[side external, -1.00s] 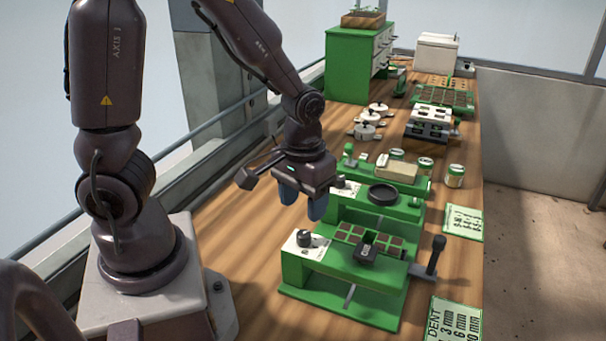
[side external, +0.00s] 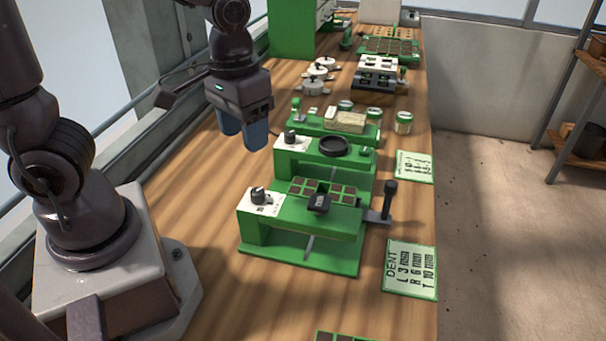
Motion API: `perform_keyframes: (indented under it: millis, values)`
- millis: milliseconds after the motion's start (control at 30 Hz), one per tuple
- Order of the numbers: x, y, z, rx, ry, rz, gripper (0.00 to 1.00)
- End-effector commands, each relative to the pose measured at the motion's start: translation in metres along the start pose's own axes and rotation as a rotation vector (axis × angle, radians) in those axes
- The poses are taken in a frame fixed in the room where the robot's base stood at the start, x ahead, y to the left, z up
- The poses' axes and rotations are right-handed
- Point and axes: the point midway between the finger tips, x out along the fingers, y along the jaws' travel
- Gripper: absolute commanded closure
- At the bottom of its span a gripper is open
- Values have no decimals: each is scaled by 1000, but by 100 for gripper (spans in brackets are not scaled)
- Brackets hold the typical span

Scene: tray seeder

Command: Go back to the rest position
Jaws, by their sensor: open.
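My gripper (side external: 243,138) hangs in the air above the wooden bench, left of the green seeder stations. Its two blue fingers point down and stand apart, with nothing visible between them. The nearest green seeder station (side external: 300,250) has a white panel with a black knob (side external: 258,195), a row of dark square cells, a small black hopper (side external: 319,203) and a black lever (side external: 389,200) on its right. Behind it is a station with a round black dish (side external: 333,146). My gripper appears clear of both stations.
Lidded jars (side external: 403,123), a tan block (side external: 346,121) and white lidded pots (side external: 313,87) stand farther back. A green cabinet (side external: 291,30) is at the far left. A DENT card (side external: 410,270) lies front right. Bare wood (side external: 180,260) lies left of the stations.

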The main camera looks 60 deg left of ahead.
Motion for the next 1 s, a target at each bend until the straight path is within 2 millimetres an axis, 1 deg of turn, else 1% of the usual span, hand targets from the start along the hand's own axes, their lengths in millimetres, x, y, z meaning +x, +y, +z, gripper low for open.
perform_keyframes:
  millis: [33,200,300,400,500,600,1000]
  values:
    - [-12,2,5,51,39,24,46]
    - [-51,6,25,212,198,62,46]
    - [-72,5,37,266,303,58,46]
    - [-87,3,45,279,389,46,46]
    - [-97,1,49,271,446,37,46]
    - [-102,-1,50,259,474,35,46]
    - [-103,-2,49,252,475,35,46]
